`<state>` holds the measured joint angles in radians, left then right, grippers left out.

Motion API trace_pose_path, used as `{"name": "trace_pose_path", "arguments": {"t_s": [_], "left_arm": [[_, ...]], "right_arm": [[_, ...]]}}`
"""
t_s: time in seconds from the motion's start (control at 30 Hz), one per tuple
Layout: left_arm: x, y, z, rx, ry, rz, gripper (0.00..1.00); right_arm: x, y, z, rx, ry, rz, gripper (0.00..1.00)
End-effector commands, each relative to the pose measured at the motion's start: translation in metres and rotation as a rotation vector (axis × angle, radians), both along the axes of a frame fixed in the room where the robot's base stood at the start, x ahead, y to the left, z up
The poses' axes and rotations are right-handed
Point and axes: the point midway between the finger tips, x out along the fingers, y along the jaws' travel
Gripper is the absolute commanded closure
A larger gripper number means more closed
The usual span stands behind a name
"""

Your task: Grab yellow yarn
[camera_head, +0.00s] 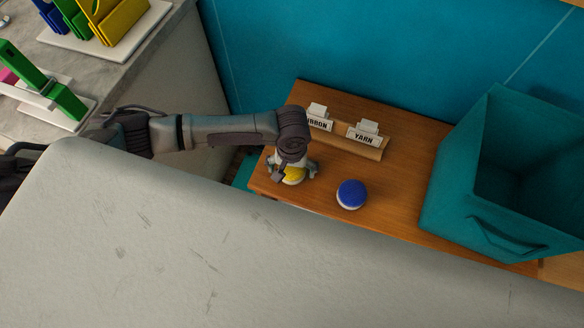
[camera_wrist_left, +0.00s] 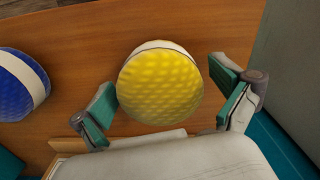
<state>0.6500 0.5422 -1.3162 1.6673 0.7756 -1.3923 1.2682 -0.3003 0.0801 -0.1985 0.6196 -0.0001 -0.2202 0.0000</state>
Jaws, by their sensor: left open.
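The yellow yarn (camera_wrist_left: 160,88) is a round, textured ball with a white band, on the wooden surface (camera_head: 400,200). In the head view the yellow yarn (camera_head: 293,175) is partly hidden under my left gripper (camera_head: 292,176). In the left wrist view my left gripper (camera_wrist_left: 168,108) is open, with one green-padded finger on each side of the yarn. Gaps show between the fingers and the yarn, so it is not clasped. My right gripper is not in view.
A blue yarn ball (camera_head: 351,194) lies right of the yellow one. Label holders reading YARN (camera_head: 364,133) and a partly hidden RIBBON (camera_head: 319,118) stand behind. A teal bin (camera_head: 500,232) is at the right. A pale surface (camera_head: 200,245) fills the foreground.

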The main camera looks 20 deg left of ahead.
Motion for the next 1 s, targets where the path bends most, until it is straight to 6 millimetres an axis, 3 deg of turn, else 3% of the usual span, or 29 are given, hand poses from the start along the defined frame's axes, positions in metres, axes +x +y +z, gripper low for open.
{"name": "trace_pose_path", "arguments": {"t_s": [0.2, 0.57, 0.83, 1.0], "left_arm": [[0.000, 0.000, -0.001, 0.000, 0.000, -0.001, 0.00], [0.000, 0.000, 0.000, 0.000, 0.000, -0.001, 0.60], [0.000, 0.000, 0.001, -0.001, -0.001, -0.001, 0.61], [0.000, -0.001, 0.012, -0.002, -0.001, -0.001, 0.61]], "right_arm": [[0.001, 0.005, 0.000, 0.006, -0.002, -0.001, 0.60], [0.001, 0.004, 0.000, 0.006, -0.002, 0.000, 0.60], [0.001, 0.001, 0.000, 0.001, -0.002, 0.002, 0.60], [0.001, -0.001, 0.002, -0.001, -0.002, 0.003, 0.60]]}}
